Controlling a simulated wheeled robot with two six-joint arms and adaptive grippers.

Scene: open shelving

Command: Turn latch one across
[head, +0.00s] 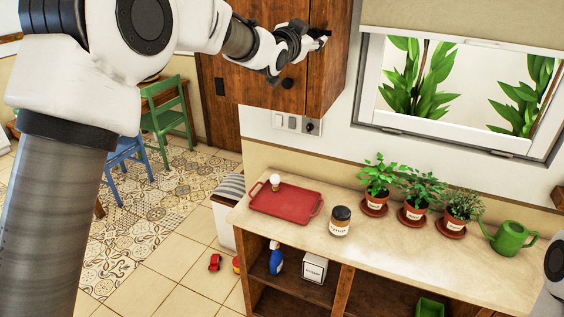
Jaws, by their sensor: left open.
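A wooden wall cabinet (326,75) hangs at the top middle. A dark round fitting, perhaps a latch or knob (287,84), sits low on its front. A second dark fitting (219,87) is at the lower left of the front. I cannot tell which is latch one. My left gripper (320,40) is open at the cabinet's upper right part, above and right of the round fitting. The gripper and wrist cover that part of the front, so anything behind is hidden. I cannot tell whether the fingers touch the cabinet. My right gripper is out of view.
Below, a counter (385,257) holds a red tray (286,201), a jar (340,221), several potted plants and a green watering can (509,238). Switches (285,122) sit under the cabinet. A window (460,85) is to the right. Chairs stand on the left.

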